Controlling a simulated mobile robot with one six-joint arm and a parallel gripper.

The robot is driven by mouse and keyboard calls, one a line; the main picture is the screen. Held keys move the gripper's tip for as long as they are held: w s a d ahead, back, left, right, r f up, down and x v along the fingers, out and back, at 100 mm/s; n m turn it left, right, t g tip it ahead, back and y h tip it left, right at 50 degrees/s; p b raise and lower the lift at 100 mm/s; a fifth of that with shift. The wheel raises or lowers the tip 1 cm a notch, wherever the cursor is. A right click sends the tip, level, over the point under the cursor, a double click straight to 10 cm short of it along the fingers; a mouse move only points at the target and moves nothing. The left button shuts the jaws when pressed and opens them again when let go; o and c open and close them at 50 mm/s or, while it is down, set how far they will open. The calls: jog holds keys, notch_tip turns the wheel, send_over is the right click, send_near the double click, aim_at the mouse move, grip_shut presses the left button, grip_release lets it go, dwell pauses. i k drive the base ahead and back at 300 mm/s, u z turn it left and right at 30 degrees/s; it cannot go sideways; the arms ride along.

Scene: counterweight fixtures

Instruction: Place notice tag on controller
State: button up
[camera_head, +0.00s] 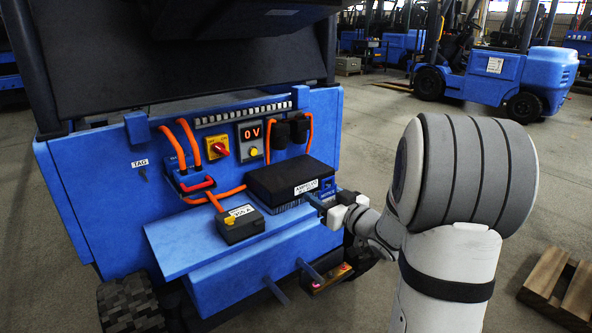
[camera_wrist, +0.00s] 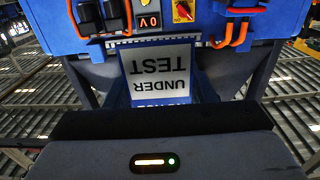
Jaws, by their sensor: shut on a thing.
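The notice tag (camera_head: 327,190) is a small blue and white card at the right end of the black controller box (camera_head: 283,180). In the wrist view the tag (camera_wrist: 160,72) reads "UNDER TEST", upside down, with a blue band along its lower edge. My gripper (camera_head: 336,209) is shut on the tag, beside the controller's right end. I cannot tell whether the tag touches the controller. The controller has a white label on its front right and lies on the truck's blue ledge. The fingertips are partly hidden in both views.
A dark grey box with a yellow label (camera_head: 240,224) sits on the ledge left of the controller. Behind are a red knob (camera_head: 218,148), a 0 V display (camera_head: 250,133) and orange cables (camera_head: 187,140). A hook marked TAG (camera_head: 142,172) is at left. A pallet (camera_head: 562,287) lies right.

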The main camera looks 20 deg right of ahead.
aim_at(290, 175)
jog(key=i, duration=1.3)
jog(key=u, duration=0.05)
